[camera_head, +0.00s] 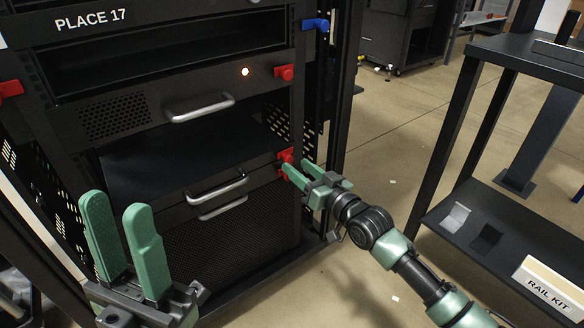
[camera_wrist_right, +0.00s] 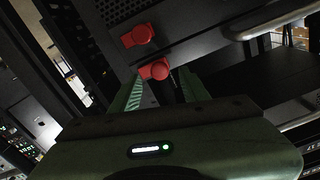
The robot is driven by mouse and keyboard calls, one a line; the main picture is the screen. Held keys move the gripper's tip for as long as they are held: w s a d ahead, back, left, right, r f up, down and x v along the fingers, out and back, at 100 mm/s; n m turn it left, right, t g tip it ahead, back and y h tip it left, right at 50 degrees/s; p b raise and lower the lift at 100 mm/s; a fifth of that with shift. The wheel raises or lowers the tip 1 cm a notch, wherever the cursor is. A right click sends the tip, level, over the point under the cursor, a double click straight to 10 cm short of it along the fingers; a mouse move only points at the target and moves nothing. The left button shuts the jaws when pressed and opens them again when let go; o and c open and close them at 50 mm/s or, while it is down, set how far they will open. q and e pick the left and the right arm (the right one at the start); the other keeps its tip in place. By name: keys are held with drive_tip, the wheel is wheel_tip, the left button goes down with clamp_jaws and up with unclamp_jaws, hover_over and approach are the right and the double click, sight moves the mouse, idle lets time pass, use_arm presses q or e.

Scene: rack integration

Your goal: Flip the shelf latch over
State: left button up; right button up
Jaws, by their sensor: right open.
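The rack (camera_head: 297,110) carries red latches on its right post. One red latch (camera_head: 284,72) is beside the upper drawer. A lower red latch (camera_head: 286,155) is beside the open shelf bay, at the tips of my right gripper (camera_head: 296,168). In the right wrist view, one red latch (camera_wrist_right: 155,70) shows between the open fingertips of my right gripper (camera_wrist_right: 160,82), and another red latch (camera_wrist_right: 138,36) lies beyond. I cannot tell whether the fingers touch the latch. My left gripper (camera_head: 115,208) is open and empty in front of the rack's lower left.
A blue latch (camera_head: 315,25) is higher on the right post, and a red latch (camera_head: 10,88) is on the left. Drawer handles (camera_head: 200,108) stick out from the rack front. A dark shelf table (camera_head: 470,215) with a rail kit label stands at right. Floor between is mostly clear.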

sight(289, 161)
drive_tip(key=shift+b+x, duration=0.5)
drive_tip(key=shift+x, duration=1.25)
drive_tip(key=shift+f, duration=0.1)
clamp_jaws()
